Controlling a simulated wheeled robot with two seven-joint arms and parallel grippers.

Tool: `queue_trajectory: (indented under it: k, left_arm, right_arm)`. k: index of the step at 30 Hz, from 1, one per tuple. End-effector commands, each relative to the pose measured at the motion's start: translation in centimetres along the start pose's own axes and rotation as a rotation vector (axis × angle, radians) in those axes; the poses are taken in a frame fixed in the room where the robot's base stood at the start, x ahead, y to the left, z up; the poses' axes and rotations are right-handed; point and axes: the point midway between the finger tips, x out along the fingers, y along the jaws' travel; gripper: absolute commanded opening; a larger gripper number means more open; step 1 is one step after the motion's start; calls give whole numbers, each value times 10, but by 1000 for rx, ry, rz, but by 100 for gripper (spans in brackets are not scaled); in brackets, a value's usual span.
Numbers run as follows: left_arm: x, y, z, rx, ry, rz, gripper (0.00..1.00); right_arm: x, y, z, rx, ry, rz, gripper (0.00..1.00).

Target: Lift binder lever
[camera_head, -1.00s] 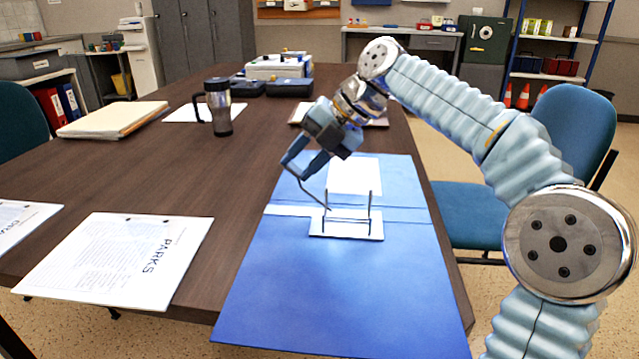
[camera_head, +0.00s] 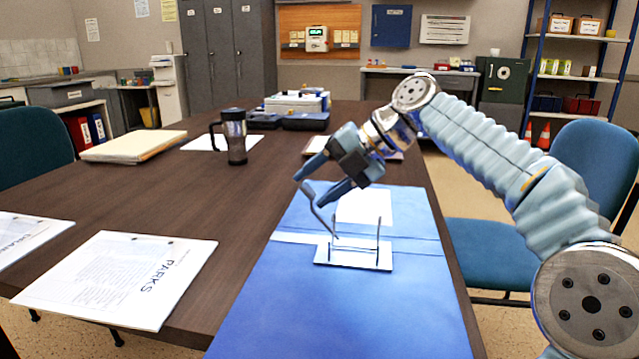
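The blue binder (camera_head: 342,310) lies open and flat on the dark table. Its metal ring mechanism (camera_head: 353,256) has a plate and upright prongs. The bent grey binder lever (camera_head: 321,213) stands up from the plate, leaning to the left. My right gripper (camera_head: 308,192) is above the mechanism, its two blue-grey fingers spread apart and pointing down-left. The lever's upper end shows between or just beside the fingertips; I cannot tell whether they touch. My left gripper is not in view.
Papers (camera_head: 118,278) lie left of the binder on the table (camera_head: 190,190). A dark travel mug (camera_head: 235,138), a paper stack (camera_head: 133,146) and a case (camera_head: 297,101) stand farther back. Blue chairs (camera_head: 592,160) flank the table.

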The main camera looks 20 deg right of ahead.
Motion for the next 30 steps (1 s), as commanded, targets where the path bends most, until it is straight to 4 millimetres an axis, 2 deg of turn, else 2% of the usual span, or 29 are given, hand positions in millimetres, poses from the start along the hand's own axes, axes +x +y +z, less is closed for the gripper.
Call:
queue_trajectory:
  k: [9, 13, 17, 24, 30]
  left_arm:
    - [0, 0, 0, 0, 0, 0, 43]
    - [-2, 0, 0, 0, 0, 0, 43]
    - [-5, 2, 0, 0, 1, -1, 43]
    - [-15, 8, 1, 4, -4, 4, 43]
    - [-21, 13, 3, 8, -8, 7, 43]
  right_arm:
    - [0, 0, 0, 0, 0, 0, 62]
    - [-10, 1, 1, 0, -3, 1, 62]
    - [-34, 1, 1, 1, -5, 2, 62]
    - [-95, 2, 1, 1, -5, 2, 62]
    - [-128, 1, 1, 1, -2, 1, 62]
